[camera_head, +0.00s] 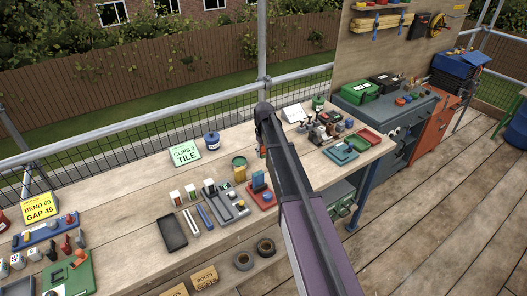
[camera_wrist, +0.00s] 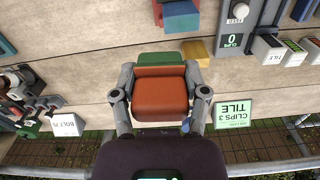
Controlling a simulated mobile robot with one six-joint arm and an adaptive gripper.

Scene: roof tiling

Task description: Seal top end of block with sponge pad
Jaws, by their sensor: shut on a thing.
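In the wrist view my gripper (camera_wrist: 160,94) is shut on an orange pad with a green layer, which looks like the sponge pad (camera_wrist: 160,84). One finger is on each side of it. Beyond the pad, a blue block (camera_wrist: 180,20) stands at a red holder (camera_wrist: 178,2) near the top edge. The pad and the blue block appear apart. In the head view the blue block (camera_head: 257,178) stands upright in the red holder (camera_head: 264,197), left of my arm. My arm hides most of the gripper and pad there.
A yellow block (camera_head: 239,173) and a grey fixture tray (camera_head: 228,210) are close to the blue block. Tools and trays crowd the bench's right; a railing (camera_head: 130,134) runs along the back.

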